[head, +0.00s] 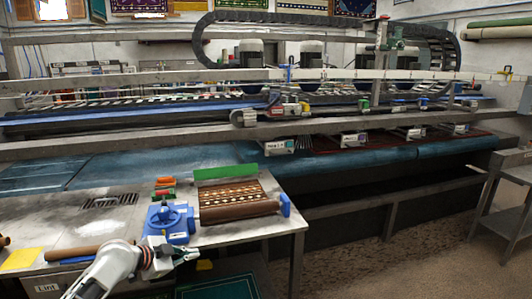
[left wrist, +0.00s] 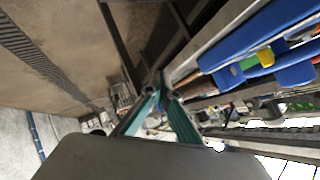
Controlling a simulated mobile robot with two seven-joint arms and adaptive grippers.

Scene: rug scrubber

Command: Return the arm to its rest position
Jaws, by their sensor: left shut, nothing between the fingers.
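My left arm comes in at the bottom left of the head view, with its gripper (head: 188,252) over the front part of the metal table (head: 125,222). The gripper is beside the blue device (head: 170,222), in front of it in the picture. In the left wrist view its two teal fingers (left wrist: 160,90) meet at the tips, shut, with nothing seen between them. Blue parts and a yellow piece (left wrist: 266,57) show at the upper right there. My right gripper is in neither view.
A patterned rug roll (head: 240,210), a green panel (head: 226,173) and a brown roll (head: 85,252) are on the table. A yellow cloth (head: 22,259) lies at left. The long rug machine (head: 340,155) stands behind. Open floor (head: 400,262) lies to the right.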

